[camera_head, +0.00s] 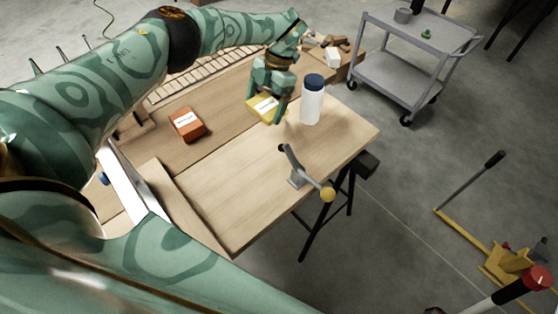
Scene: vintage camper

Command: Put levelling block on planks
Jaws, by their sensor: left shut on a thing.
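My left gripper (268,106) reaches down over the wooden workbench (240,190) from the far side. Its fingers are shut on a yellow block (259,103) with a pale label, apparently the levelling block. The block is low over the bench top; I cannot tell whether it touches the wood. An orange-red block (187,124) with a white label lies to the left on the darker boards. Planks (345,66) seem to be the brown wood pieces at the bench's far right end, though the bench top is also made of boards. My right gripper is out of view.
A white bottle with a blue cap (312,100) stands just right of my left gripper. A clamp (296,175) sits on the bench's right edge. A grey cart (410,60) stands behind on the right. The near bench top is clear.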

